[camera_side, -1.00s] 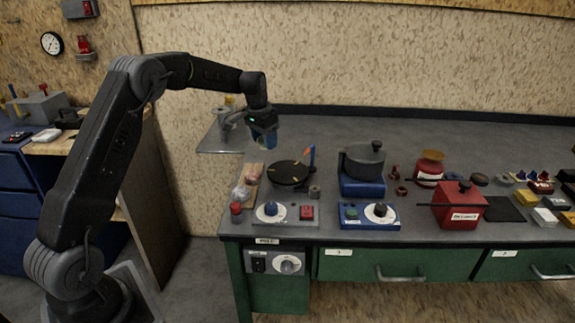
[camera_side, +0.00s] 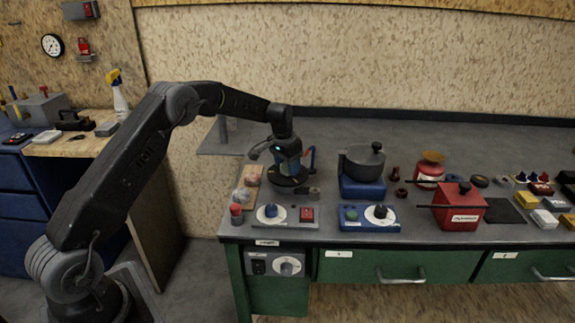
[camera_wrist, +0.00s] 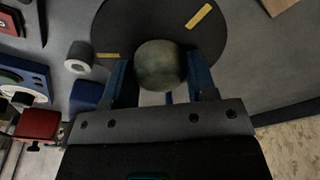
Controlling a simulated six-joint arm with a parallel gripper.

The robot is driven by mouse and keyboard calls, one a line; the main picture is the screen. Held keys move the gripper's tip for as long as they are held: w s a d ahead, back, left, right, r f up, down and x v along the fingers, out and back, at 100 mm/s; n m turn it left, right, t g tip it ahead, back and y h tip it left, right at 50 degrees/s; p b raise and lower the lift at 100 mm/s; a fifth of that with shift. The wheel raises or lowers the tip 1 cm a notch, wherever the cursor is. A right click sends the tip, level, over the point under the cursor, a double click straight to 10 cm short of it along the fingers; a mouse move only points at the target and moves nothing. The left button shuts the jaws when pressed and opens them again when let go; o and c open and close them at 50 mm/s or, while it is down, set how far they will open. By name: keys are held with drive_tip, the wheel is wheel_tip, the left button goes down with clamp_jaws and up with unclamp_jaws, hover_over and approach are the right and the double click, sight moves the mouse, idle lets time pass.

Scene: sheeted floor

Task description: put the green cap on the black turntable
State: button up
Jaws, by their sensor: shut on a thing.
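The black turntable (camera_side: 274,181) is a dark flat disc at the left part of the bench. It also shows in the wrist view (camera_wrist: 125,25) with short yellow marks on it. My gripper (camera_side: 288,172) is over the turntable, pointing down. In the wrist view its blue fingers (camera_wrist: 158,75) are shut on the green cap (camera_wrist: 158,62), a dull grey-green round thing, which lies in front of the disc in that view. I cannot tell if the cap touches the disc. The cap is hidden by my gripper in the side view.
A control box with a blue knob (camera_side: 271,211) sits in front of the turntable. A dark pot (camera_side: 362,163) on a blue base stands to its right, then a red box (camera_side: 459,208). A wooden board (camera_side: 250,178) lies to the left. The bench behind is clear.

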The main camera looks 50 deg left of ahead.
drive_tip(key=shift+f, duration=0.15)
drive_tip(key=o, duration=1)
